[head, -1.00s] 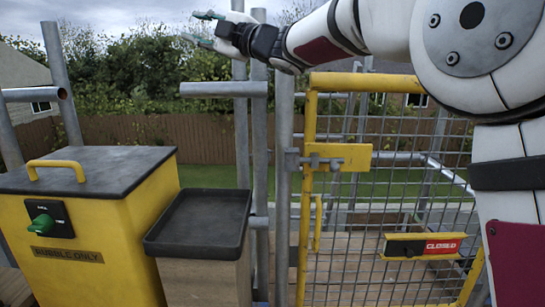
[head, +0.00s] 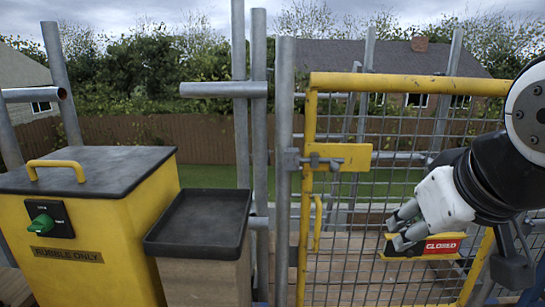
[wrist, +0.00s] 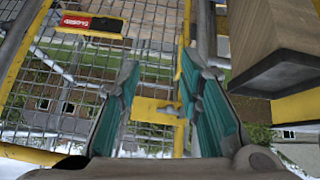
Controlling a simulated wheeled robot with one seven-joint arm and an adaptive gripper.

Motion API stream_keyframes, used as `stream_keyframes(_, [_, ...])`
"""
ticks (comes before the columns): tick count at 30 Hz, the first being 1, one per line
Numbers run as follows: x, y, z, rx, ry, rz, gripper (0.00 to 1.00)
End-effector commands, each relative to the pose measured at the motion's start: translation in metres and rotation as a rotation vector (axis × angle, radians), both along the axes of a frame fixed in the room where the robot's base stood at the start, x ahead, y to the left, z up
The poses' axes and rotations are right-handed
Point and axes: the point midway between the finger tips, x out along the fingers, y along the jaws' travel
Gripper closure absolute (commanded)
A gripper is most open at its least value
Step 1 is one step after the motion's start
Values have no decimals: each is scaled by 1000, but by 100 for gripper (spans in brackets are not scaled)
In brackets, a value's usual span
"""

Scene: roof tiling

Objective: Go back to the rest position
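My gripper (head: 397,230) is at the right of the head view, pointing left, in front of the mesh of the yellow gate (head: 390,83). It overlaps the left part of the red CLOSED sign (head: 443,247) in that view; I cannot tell how far apart they are. In the wrist view my gripper (wrist: 160,62) shows two teal-padded fingers spread apart with nothing between them. The CLOSED sign (wrist: 75,21) and gate mesh show beyond the fingers in the wrist view.
A yellow rubble bin (head: 85,245) with a black lid and green knob stands at the left. An empty black tray (head: 170,247) tops a wooden stand beside it. Grey scaffold poles (head: 284,170) rise by the gate's yellow latch (head: 345,155).

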Motion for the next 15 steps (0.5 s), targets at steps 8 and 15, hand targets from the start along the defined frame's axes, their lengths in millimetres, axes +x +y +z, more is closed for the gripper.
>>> stream_keyframes(8, [-102,9,-67,116,307,-90,67])
stream_keyframes(15, [-172,9,-91,111,583,-132,67])
